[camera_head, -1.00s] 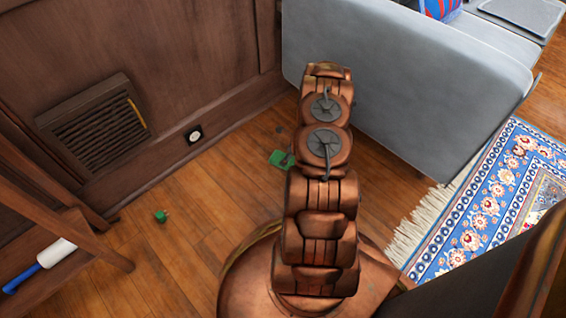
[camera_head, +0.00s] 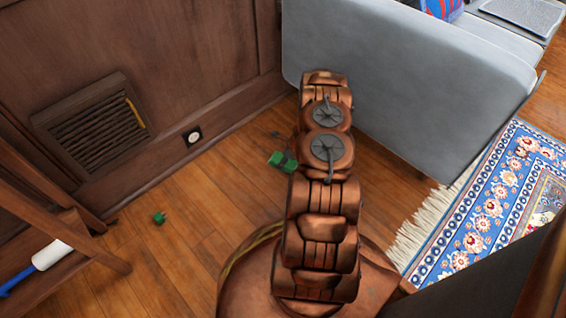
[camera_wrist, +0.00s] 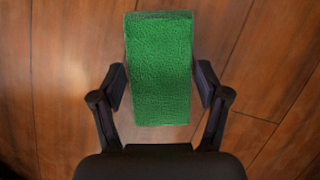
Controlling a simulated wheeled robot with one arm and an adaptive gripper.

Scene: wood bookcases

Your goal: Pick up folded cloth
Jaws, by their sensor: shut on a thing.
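The folded cloth is a green, textured rectangular block. In the wrist view the cloth (camera_wrist: 160,65) stands lengthwise between the two dark fingers of my gripper (camera_wrist: 160,88), which are shut on its sides. In the head view a green piece of the cloth (camera_head: 283,161) shows just left of my copper-coloured arm, over the wood floor near the grey sofa. The rest of the cloth and my gripper are hidden behind the arm there. I cannot tell how high the cloth is above the floor.
A grey sofa (camera_head: 400,85) stands close on the right, with a blue patterned rug (camera_head: 475,225) before it. A wood-panelled wall with a vent (camera_head: 92,125) is at the left. A small green item (camera_head: 159,217) lies on the floor. A white roller (camera_head: 52,255) rests on a wooden shelf at lower left.

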